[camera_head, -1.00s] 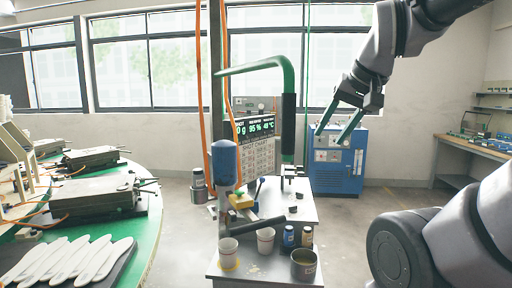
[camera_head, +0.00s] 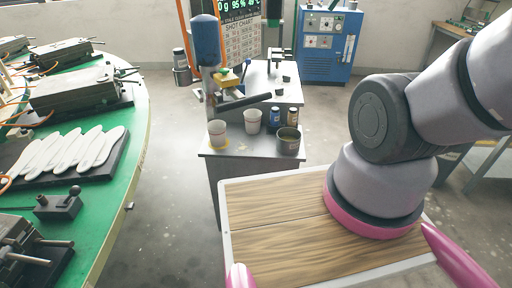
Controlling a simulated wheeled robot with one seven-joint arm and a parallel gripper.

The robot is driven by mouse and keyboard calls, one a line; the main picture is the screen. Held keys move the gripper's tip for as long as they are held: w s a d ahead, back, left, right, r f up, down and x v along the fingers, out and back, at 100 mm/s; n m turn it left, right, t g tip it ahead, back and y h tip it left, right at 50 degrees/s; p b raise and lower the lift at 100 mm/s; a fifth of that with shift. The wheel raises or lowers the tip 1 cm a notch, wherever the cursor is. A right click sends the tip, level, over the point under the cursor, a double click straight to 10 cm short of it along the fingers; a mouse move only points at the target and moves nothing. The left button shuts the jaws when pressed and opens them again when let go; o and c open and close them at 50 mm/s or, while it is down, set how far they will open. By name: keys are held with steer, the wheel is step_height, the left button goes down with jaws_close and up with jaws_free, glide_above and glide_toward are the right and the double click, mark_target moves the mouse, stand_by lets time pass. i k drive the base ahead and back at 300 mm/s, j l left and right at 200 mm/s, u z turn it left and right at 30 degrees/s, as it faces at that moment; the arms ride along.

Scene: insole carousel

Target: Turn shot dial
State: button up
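The shot display (camera_head: 240,8) sits at the top edge, cut off, with green digits that seem to read 0 g, 95 % and 41. The shot chart (camera_head: 242,42) hangs just below it. The machine's blue cylinder (camera_head: 206,42) stands in front of the chart, with a dark horizontal bar (camera_head: 244,102) lower down. I cannot make out a shot dial for certain. My gripper is out of view; only my arm's lower links show at the right.
A grey stand (camera_head: 240,145) holds two white cups (camera_head: 217,133) (camera_head: 252,121), small bottles (camera_head: 275,116) and a tin (camera_head: 289,141). The green carousel (camera_head: 118,168) with white insoles (camera_head: 75,150) is at the left. A blue cabinet (camera_head: 326,45) stands behind. Open floor (camera_head: 325,115) lies between.

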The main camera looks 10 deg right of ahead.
mark_target(279, 91)
steer(key=i+j+z, duration=0.25)
steer(key=i, duration=0.15)
steer(key=i+j+z, duration=0.25)
steer(key=i, duration=0.15)
